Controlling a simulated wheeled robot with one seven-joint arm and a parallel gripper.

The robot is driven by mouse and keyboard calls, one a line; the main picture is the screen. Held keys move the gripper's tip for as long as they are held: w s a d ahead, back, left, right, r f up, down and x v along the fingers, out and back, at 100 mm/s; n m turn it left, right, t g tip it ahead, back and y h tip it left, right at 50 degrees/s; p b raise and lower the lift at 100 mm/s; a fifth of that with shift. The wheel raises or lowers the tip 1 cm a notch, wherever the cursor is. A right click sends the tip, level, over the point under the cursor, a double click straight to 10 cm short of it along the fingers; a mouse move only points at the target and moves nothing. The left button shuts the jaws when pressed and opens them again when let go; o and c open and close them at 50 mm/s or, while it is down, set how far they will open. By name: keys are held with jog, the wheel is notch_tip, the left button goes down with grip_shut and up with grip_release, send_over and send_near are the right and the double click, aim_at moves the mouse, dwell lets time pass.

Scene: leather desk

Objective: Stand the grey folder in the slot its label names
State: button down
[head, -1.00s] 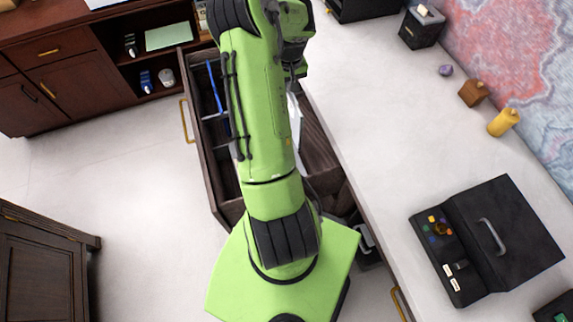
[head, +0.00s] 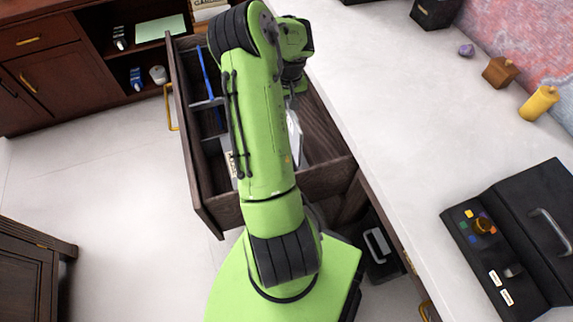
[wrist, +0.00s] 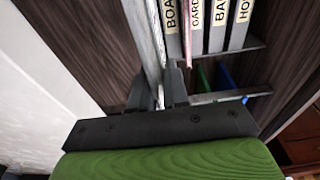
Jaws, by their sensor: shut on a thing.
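My gripper (wrist: 157,92) is shut on a thin grey folder (wrist: 151,40), seen edge-on in the wrist view and running up out of frame. Its label cannot be read. The open dark wooden drawer (head: 325,180) is below, with cross dividers making slots. In the wrist view several white label strips (wrist: 194,14) beside the folder show cut-off lettering: "BOA", "GARD", "BAC", "HO". In the head view my arm hides the gripper and much of the drawer; a pale sheet-like edge (head: 294,138) shows right of the arm.
A blue folder (head: 207,75) stands in the drawer's left part. The white desktop (head: 400,110) is to the right, with a black box (head: 530,225), yellow cylinder (head: 539,103) and wooden block (head: 500,72). A dark cabinet (head: 60,80) is at upper left. Open floor lies left of the drawer.

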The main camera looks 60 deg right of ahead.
notch_tip(320, 180, down, 17)
jog(key=b, duration=0.5)
jog(key=shift+f, duration=0.3)
jog(key=c, duration=1.2)
grip_release()
jog(key=shift+o, duration=0.4)
